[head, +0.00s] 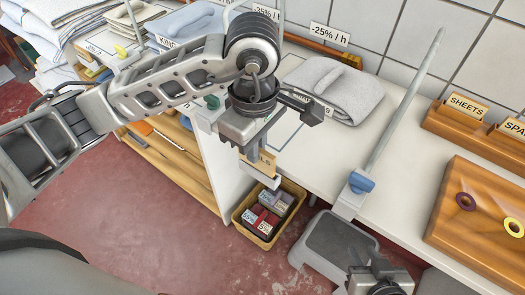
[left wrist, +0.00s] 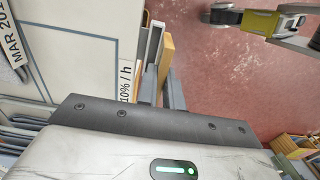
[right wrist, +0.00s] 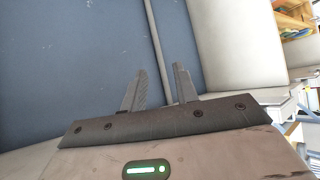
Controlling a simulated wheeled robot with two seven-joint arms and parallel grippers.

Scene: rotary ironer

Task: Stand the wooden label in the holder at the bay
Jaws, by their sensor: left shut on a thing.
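The wooden label (head: 268,160) shows in the head view with the letters "LS" visible; the rest of its text is hidden. My left gripper (head: 256,148) is shut on it at the front edge of the white table. In the left wrist view the tan label (left wrist: 166,58) stands between the fingers, beside a pale strip (left wrist: 152,45). I cannot tell whether that strip is the holder, or whether the label touches it. My right gripper (right wrist: 160,88) is open and empty in the right wrist view, before a blue-grey surface.
Folded grey towels (head: 333,88) lie on the table (head: 375,140) behind my left gripper. A bin (head: 253,232) of small boxes and a grey step (head: 338,248) stand on the floor below. A slanted metal bar (head: 395,115) rises from the table. Wooden holders with signs (head: 466,108) stand right.

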